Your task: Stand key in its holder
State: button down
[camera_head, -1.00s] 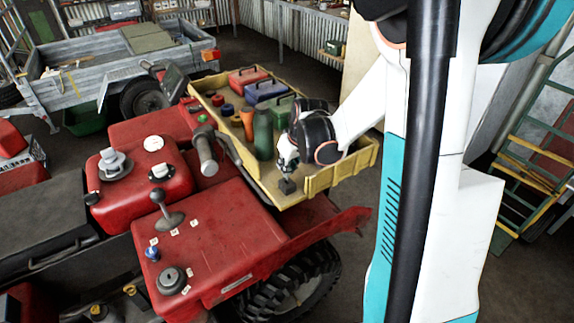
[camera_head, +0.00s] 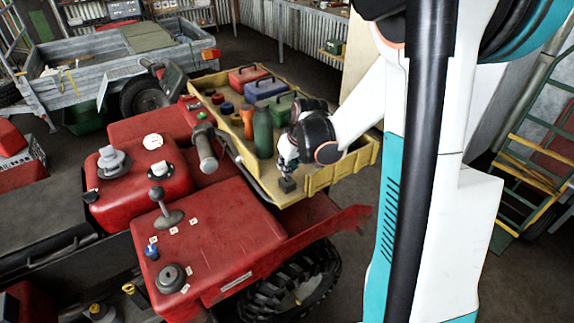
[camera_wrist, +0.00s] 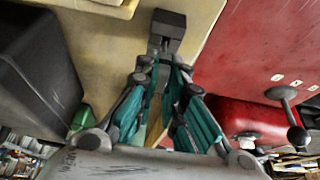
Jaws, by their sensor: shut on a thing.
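My gripper (camera_head: 286,163) is low over the front end of the yellow tray bed, just above a small dark grey block (camera_head: 287,185) that looks like the key holder. In the wrist view the teal-lined fingers (camera_wrist: 163,68) point at this block (camera_wrist: 167,27), with their tips close to its near side. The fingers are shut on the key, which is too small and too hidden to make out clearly. I cannot tell whether the key touches the holder.
A green bottle (camera_head: 263,133), an orange cone-like item (camera_head: 247,122) and several coloured boxes stand in the yellow bed (camera_head: 332,176), beyond my gripper. The red quad body (camera_head: 215,235) with a lever (camera_head: 165,208) is on the near left. A grey trailer (camera_head: 70,85) stands behind.

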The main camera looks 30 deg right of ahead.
jog(key=shift+f+b, duration=1.05)
jog(key=shift+f, duration=0.25)
jog(key=c, duration=1.6)
grip_release()
jog(key=shift+r, duration=0.1)
